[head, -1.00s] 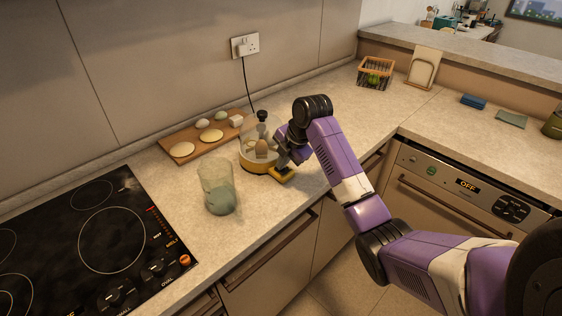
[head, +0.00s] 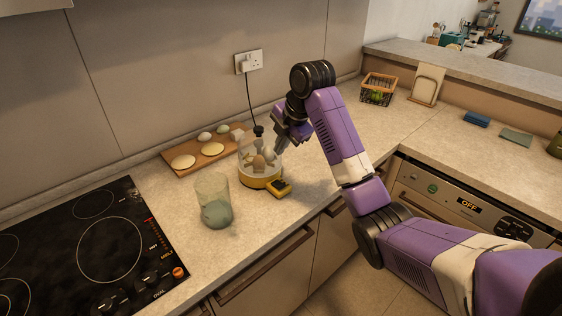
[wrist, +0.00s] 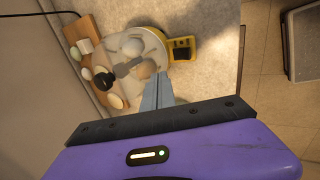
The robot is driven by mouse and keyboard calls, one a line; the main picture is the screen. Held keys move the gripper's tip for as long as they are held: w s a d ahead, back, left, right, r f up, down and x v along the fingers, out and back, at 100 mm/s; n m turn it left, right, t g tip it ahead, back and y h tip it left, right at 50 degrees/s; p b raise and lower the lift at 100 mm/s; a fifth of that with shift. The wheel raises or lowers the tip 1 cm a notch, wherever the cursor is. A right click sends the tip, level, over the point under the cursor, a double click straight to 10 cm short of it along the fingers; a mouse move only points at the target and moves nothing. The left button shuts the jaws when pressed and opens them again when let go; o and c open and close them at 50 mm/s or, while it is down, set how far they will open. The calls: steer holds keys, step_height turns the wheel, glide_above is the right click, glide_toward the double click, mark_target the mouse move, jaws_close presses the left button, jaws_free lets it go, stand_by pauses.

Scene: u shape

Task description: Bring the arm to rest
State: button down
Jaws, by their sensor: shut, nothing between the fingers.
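My purple arm reaches in from the lower right of the head view and bends down over the counter. My gripper (head: 284,141) is just right of and above the egg cooker (head: 260,182), apart from its switch box as far as I can see. In the wrist view my gripper (wrist: 158,80) shows its grey fingers together and empty, pointing towards the cooker. The cooker has a yellow base, a clear lid with a black knob and eggs inside. It also shows in the wrist view (wrist: 165,37).
A wooden board (head: 175,157) with eggs and pale round pieces lies behind the cooker. A wire basket (head: 378,90) stands at the back. The counter right of my arm is mostly clear.

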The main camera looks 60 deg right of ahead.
steer(key=shift+s+r, duration=0.1)
steer(key=shift+r, duration=0.6)
